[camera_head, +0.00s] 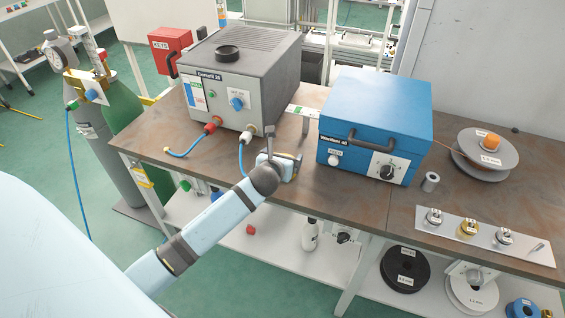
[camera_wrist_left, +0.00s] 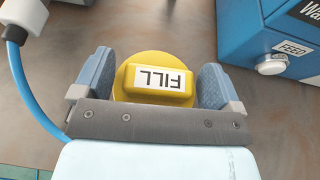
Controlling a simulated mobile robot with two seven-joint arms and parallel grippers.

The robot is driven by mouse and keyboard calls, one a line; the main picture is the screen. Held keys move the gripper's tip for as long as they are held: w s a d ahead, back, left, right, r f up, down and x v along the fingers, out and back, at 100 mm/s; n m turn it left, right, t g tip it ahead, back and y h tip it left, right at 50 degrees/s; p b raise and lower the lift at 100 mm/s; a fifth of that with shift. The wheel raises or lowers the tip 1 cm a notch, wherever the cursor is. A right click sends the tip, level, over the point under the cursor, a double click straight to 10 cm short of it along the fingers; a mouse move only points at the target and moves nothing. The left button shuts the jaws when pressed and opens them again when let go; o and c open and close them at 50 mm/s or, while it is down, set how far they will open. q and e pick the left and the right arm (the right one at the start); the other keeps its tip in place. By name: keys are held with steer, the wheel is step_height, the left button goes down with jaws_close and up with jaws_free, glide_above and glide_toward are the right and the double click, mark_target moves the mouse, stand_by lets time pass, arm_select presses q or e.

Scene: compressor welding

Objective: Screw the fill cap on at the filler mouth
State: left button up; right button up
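My left gripper (camera_head: 283,165) is over the brown bench between the grey cooler and the blue box. The cap's raised grip reads "FILL", upside down in that view. I cannot tell whether the cap touches the bench. The filler mouth (camera_head: 229,53) is a black ring on top of the grey cooler (camera_head: 232,85), with nothing on it. My right gripper is not in view.
A blue box (camera_head: 375,110) with a handle stands right of my left gripper. A blue hose (camera_head: 241,158) hangs from the cooler's front. Farther right are a small metal cylinder (camera_head: 430,182), a wire spool (camera_head: 483,150) and a plate with several fittings (camera_head: 485,236).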

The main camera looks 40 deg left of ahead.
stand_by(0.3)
arm_select(q)
steer(key=shift+r, duration=0.3)
steer(key=c, duration=0.6)
step_height(320, 180, up, 18)
steer(key=shift+r+p, duration=0.1)
steer(key=shift+p, duration=1.1)
steer(key=shift+r, duration=0.6)
